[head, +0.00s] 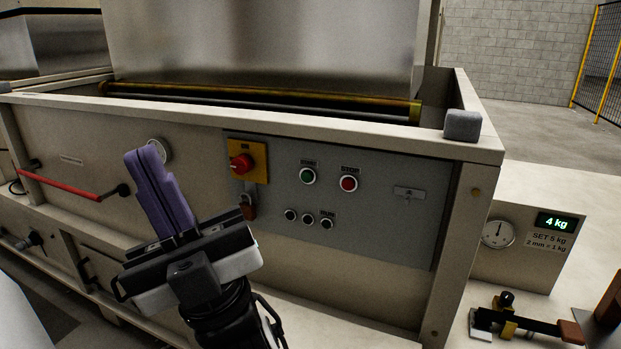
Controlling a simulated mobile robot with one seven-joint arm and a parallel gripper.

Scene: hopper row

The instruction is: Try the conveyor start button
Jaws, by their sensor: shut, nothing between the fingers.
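A grey control panel (380,225) is set in the front of the beige machine. My gripper (143,158) has purple fingers, shut and empty, pointing up and slightly left. In the picture it is left of the panel, apart from both buttons. It partly covers the machine front behind it.
A red rotary switch (241,163) on a yellow plate is between my gripper and the buttons. Small black buttons (308,219) sit below the green one. A red lever (58,184) is at left, a grey block (462,125) on the ledge, and a scale display (556,222) reads 4 kg.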

